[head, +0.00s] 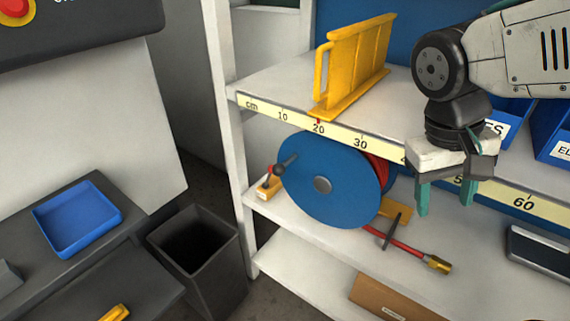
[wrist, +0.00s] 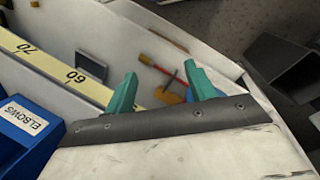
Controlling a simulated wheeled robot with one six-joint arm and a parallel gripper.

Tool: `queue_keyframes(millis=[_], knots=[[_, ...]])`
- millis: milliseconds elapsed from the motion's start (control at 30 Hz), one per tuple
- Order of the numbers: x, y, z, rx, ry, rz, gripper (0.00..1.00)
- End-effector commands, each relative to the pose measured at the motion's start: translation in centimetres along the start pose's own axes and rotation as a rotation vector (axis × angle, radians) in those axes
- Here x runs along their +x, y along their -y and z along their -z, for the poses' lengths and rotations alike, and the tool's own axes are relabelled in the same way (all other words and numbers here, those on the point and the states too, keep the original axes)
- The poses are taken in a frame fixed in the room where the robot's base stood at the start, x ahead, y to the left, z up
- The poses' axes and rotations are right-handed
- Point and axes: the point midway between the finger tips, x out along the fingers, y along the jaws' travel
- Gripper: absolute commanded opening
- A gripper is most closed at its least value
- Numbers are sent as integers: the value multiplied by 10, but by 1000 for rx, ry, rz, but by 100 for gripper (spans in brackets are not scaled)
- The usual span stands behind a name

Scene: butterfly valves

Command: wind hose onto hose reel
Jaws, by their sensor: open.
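The hose reel (head: 325,205) has a blue disc side and stands on the middle shelf at centre. Red hose (head: 378,170) is wound behind the disc, and a loose length of red hose (head: 405,247) runs right along the shelf to a brass nozzle (head: 438,265). My gripper (head: 446,195) has teal fingers, is open and empty, and hangs in front of the shelf edge, right of the reel and apart from it. In the wrist view, the red hose (wrist: 165,69) shows beyond the fingers.
A ruler strip (head: 360,145) lines the upper shelf edge. A yellow holder (head: 352,65) stands above the reel, and blue bins (head: 553,130) are at right. A dark device (head: 540,250) lies right of the nozzle. A dark bin (head: 197,255) and blue tray (head: 77,218) are at left.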

Motion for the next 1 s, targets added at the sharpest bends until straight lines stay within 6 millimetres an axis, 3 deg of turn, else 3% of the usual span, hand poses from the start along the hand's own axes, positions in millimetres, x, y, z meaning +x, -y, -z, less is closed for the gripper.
queue_keyframes(millis=[267,500,667,767,1000], knots=[[20,47,76,-53,83,-346,55],[46,114,130,-103,11,-634,55],[71,167,155,-143,-89,-799,55],[84,200,171,-125,-202,-892,55],[87,276,230,196,-787,-961,55]])
